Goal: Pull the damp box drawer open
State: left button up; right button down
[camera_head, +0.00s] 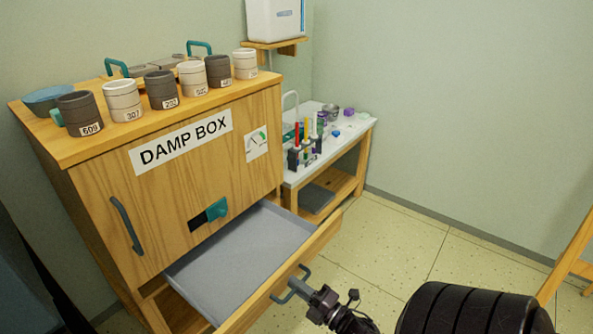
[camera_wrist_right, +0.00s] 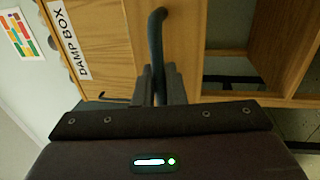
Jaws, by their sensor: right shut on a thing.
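The damp box (camera_head: 165,170) is a wooden cabinet with a "DAMP BOX" label on its front. Its drawer (camera_head: 245,250) is pulled well out, showing a grey, empty interior. The drawer's blue-grey handle (camera_head: 291,286) is on the drawer front. My right gripper (camera_head: 312,294) is shut on this handle. In the right wrist view the handle (camera_wrist_right: 156,40) rises from between the closed fingers (camera_wrist_right: 160,85). My left gripper is not in view.
Several numbered mugs (camera_head: 122,101) and a blue bowl (camera_head: 48,98) stand on the cabinet top. A white-topped side table (camera_head: 350,127) with tools stands to the right. Open floor (camera_head: 405,235) lies right of the drawer. A wooden leg (camera_head: 572,255) shows at far right.

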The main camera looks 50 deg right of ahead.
jog(key=c, duration=1.6)
grip_release()
jog(key=shift+c, duration=0.2)
jog(key=shift+s, duration=0.1)
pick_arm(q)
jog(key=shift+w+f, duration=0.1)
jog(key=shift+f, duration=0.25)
pick_arm(e)
jog(key=v, duration=0.7)
jog(key=shift+s, duration=0.35)
